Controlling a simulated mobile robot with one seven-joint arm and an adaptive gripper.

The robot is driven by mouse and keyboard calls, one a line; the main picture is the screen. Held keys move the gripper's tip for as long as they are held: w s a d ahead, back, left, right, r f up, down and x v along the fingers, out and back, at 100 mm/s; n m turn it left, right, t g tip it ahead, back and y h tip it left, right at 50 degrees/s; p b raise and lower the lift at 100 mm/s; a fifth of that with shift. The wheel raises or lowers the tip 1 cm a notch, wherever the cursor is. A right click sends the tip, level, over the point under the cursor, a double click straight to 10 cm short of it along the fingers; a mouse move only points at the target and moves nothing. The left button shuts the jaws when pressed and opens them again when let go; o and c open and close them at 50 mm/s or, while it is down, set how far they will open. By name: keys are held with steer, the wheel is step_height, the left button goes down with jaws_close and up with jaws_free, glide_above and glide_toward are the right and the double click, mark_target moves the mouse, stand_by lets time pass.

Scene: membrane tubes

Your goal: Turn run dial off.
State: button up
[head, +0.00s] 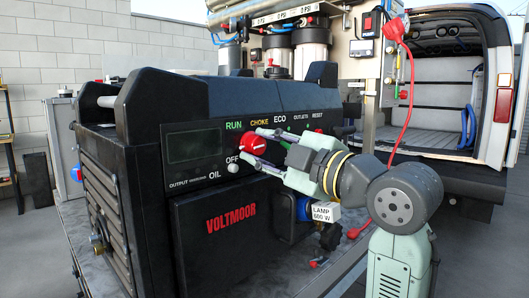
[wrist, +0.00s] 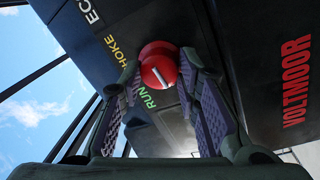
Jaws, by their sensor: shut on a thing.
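The run dial (head: 253,144) is a red round knob on the generator's black front panel, among the labels RUN, CHOKE and OFF. In the wrist view the dial (wrist: 158,62) sits between the fingertips, with a white mark on its face slanting towards the lower right. I cannot tell for sure which label the mark points to. My gripper (head: 252,146) reaches in from the right, with one finger above the dial and one below. In the wrist view my gripper (wrist: 160,72) is shut on the dial's sides. The OFF label is partly hidden in the head view.
The black VOLTMOOR generator (head: 225,222) stands on a grey bench (head: 330,268). A small white knob (head: 233,168) is below the dial. A blue plug (head: 304,208) with a LAMP tag and a red cable (head: 408,95) are to the right. A van (head: 460,100) stands behind.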

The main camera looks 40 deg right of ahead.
stand_by(0.4)
steer(key=o, duration=1.2)
steer(key=shift+c, duration=0.2)
steer(key=s+f, duration=0.1)
steer(key=s, duration=1.1)
steer(key=shift+d, duration=0.2)
